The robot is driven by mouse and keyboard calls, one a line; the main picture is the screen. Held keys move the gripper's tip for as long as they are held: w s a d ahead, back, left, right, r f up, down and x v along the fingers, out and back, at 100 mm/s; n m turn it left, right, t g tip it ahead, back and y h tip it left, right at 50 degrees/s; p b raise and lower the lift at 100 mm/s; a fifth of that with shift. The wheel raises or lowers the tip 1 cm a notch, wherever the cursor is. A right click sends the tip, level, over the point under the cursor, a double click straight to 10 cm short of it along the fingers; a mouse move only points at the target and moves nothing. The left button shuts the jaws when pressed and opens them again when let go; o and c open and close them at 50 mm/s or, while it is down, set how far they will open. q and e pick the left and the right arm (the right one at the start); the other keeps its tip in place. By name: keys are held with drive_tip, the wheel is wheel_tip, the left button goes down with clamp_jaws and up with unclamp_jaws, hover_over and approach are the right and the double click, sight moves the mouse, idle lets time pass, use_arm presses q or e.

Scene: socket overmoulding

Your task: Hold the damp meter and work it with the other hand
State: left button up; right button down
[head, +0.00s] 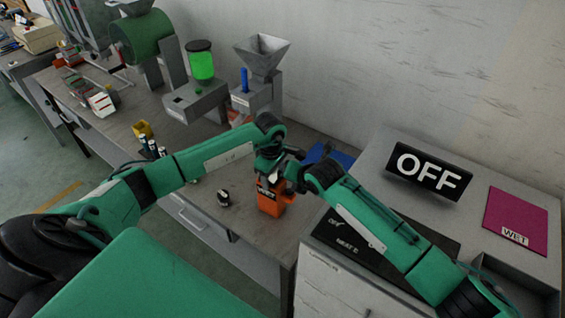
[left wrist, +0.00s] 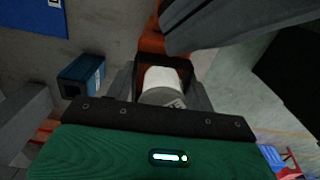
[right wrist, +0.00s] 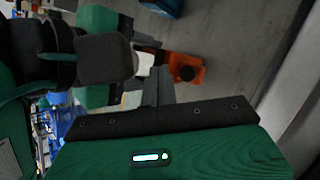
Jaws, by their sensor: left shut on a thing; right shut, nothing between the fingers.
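The damp meter (head: 270,203) is an orange block with a dark, lettered top, upright over the bench near its front edge. My left gripper (head: 268,168) is shut on it from above. In the left wrist view a white and grey rounded part (left wrist: 163,84) sits between the fingers, with the orange body (left wrist: 152,38) beyond. My right gripper (head: 291,178) is shut and empty, close beside the meter's top. In the right wrist view its closed fingers (right wrist: 157,88) are near the orange body (right wrist: 185,70), which has a dark round spot. I cannot tell whether they touch it.
A grey cabinet at right carries an OFF sign (head: 430,178), a magenta WET pad (head: 516,222) and a black panel (head: 375,236). A small black-and-white knob (head: 223,197) lies on the bench. A blue item (head: 335,155) and hopper machines (head: 262,58) stand behind.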

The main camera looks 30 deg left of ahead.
use_arm(q)
drive_tip(key=o, duration=1.1)
drive_tip(key=shift+f, duration=0.1)
drive_tip(key=shift+c, duration=0.2)
